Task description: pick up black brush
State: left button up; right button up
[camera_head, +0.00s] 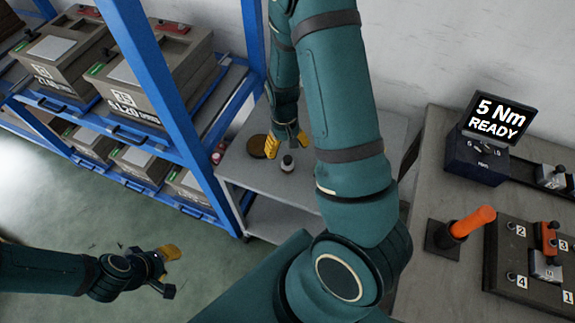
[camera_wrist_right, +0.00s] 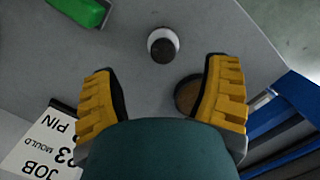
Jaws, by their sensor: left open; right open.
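A small round piece with a pale body and dark top (camera_head: 287,163) stands on the grey side table. It also shows in the right wrist view (camera_wrist_right: 163,46), just beyond the fingertips and between their lines. I cannot tell for sure whether it is the black brush. My right gripper (camera_head: 287,143) is open above the table; its yellow fingers (camera_wrist_right: 164,80) hold nothing. A brown round disc (camera_head: 258,146) lies beside it, partly behind a finger in the wrist view (camera_wrist_right: 186,95). My left gripper (camera_head: 168,271) is open and empty over the floor at lower left.
The grey side table (camera_head: 239,165) stands beside a blue rack (camera_head: 166,91) with mould boxes. A green block (camera_wrist_right: 85,10) and a printed card (camera_wrist_right: 42,145) show in the wrist view. A workbench at right carries a display (camera_head: 495,116) and an orange-handled tool (camera_head: 473,221).

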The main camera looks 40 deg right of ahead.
aim_at(288, 165)
jog(key=shift+s+a+f+b, duration=0.15)
jog(key=shift+f+b, duration=0.1)
jog(key=shift+f, duration=1.05)
jog(key=shift+s+a+f+b, duration=0.1)
jog(key=shift+s+f+b, duration=0.15)
jog(key=shift+f, duration=1)
jog(key=shift+s+a+f+b, duration=0.15)
jog(key=shift+f+b, duration=0.1)
jog(key=shift+f, duration=1.05)
grip_shut()
